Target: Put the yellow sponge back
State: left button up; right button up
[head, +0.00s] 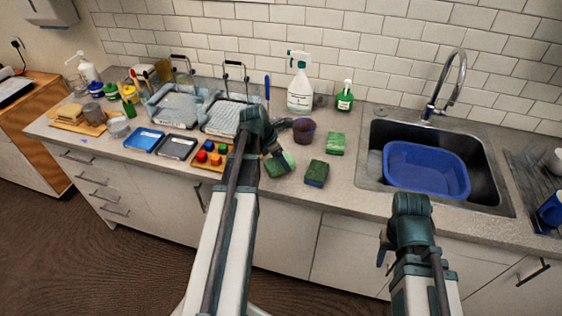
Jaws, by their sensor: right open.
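Three green-topped sponges lie on the counter right of centre: one by the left gripper (283,165), a darker one (317,173) near the front edge, and a lighter one (336,143) behind it. I cannot make out a clearly yellow sponge among them. A pale yellowish block (70,111) sits on a wooden board at the far left. My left gripper (274,152) is over the counter beside the first sponge; its fingers are partly hidden, so I cannot tell whether it holds it. My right gripper (385,258) is open and empty, low in front of the cabinets.
A sink (374,130) with a blue basin (425,168) is at the right. A spray bottle (300,85), a green soap bottle (345,97) and a dark purple pot (303,130) stand behind the sponges. Trays and a box of coloured blocks (207,157) fill the left counter.

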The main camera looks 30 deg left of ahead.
pick_arm(q)
jog(key=shift+f, duration=0.1)
jog(key=shift+f+b, duration=0.15)
jog(key=shift+b, duration=0.15)
jog(key=o, duration=1)
jog(key=shift+o, duration=0.2)
jog(key=shift+p+v, duration=0.95)
jog(key=p+v, duration=0.9)
jog(key=v, duration=0.1)
jog(key=shift+r+p, duration=0.4)
